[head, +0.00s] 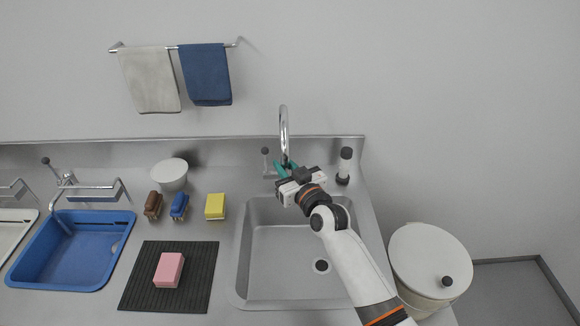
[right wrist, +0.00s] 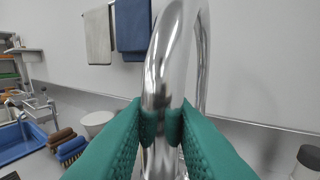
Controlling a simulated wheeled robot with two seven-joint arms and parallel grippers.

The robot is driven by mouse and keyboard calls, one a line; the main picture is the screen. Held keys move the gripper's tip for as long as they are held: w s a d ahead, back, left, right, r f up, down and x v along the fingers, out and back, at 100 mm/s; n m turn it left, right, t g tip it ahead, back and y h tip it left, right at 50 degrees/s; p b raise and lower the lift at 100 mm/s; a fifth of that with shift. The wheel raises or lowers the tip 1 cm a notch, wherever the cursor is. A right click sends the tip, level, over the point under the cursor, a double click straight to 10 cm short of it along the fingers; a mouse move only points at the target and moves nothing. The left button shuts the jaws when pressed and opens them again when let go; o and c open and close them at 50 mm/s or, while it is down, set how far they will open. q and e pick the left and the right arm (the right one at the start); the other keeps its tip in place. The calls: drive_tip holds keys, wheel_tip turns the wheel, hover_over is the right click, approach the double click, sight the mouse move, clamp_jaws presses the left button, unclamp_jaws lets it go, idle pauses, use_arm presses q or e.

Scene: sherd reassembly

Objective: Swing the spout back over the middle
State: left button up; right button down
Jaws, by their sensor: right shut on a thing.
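The chrome spout (head: 284,125) of the tap rises behind the sink (head: 282,291) and arches over. In the right wrist view the spout (right wrist: 160,75) fills the middle of the picture. My right gripper (head: 284,168), with green fingers, is shut on the spout near its lower end; the fingertips (right wrist: 160,125) touch it from both sides. In the head view the spout's outlet is hidden by the gripper. The spout hangs over the back of the sink, near its middle from left to right. My left gripper is not in view.
A yellow sponge (head: 215,206), brushes (head: 179,206) and a white bowl (head: 170,173) lie to the left. The sink basin is empty.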

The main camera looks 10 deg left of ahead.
drive_tip(key=shift+a, duration=0.4)
drive_tip(key=c, duration=1.3)
unclamp_jaws()
drive_tip(key=shift+s+d, duration=0.1)
drive_tip(key=b+v, duration=0.1)
drive_tip(key=v, duration=1.1)
drive_tip(key=shift+b, duration=0.35)
